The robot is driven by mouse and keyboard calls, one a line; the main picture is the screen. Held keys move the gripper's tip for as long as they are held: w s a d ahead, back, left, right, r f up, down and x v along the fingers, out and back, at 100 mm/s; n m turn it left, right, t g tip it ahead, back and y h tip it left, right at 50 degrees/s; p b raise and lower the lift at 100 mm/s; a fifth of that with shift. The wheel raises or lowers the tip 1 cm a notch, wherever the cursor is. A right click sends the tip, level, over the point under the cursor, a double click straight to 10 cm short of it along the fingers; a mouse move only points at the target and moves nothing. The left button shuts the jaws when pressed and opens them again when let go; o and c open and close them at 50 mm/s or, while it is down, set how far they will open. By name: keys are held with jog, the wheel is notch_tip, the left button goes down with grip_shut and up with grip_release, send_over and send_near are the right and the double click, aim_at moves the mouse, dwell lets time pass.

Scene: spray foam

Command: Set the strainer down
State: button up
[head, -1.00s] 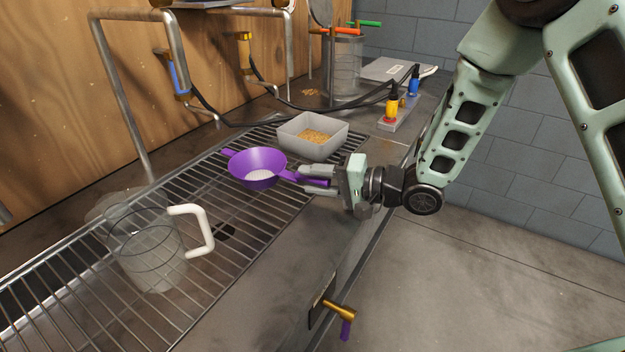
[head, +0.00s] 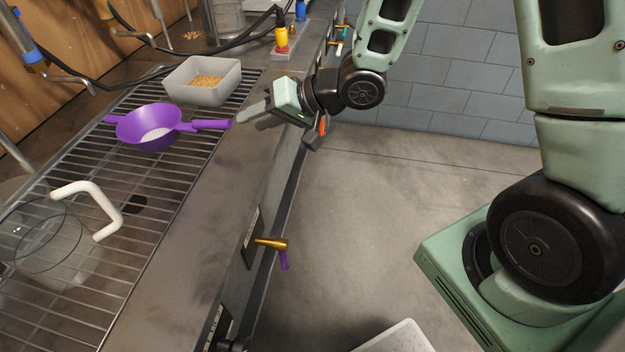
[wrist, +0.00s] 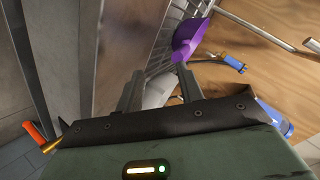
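The purple strainer (head: 150,128) sits upright on the wire rack, with something whitish in its bowl. Its handle points right, toward my gripper. My gripper (head: 246,116) is just right of the handle's end, with its fingers apart and empty. In the wrist view, a gap shows between the two fingers of my gripper (wrist: 158,82). Part of the purple strainer (wrist: 187,40) shows beyond the right fingertip there. The wire rack (head: 160,185) lies along the counter.
A grey square bowl (head: 203,82) with tan grains stands behind the strainer. A clear jug with a white handle (head: 95,205) stands at the front left of the rack. A brass tap (head: 270,243) juts from the counter front. Bare counter (head: 215,215) lies right of the rack.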

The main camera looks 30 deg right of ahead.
jog(key=shift+s+a+r+n+h, duration=0.2)
jog(key=shift+s+a+n+h, duration=0.25)
jog(key=shift+h, duration=0.45)
jog(key=s+r+n+g+h, duration=0.2)
jog(key=s+n+g+h, duration=0.1)
jog(key=s, duration=0.9)
jog(key=s+r+n+g+h, duration=0.1)
jog(key=s+n+g+h, duration=0.3)
jog(key=s, duration=0.8)
jog(key=shift+s+d+r+g, duration=0.3)
jog(key=shift+s+r, duration=0.05)
jog(key=shift+r, duration=0.05)
notch_tip(320, 180, up, 6)
jog(key=p, duration=0.5)
jog(key=shift+f+p, duration=0.2)
jog(key=shift+p, duration=0.1)
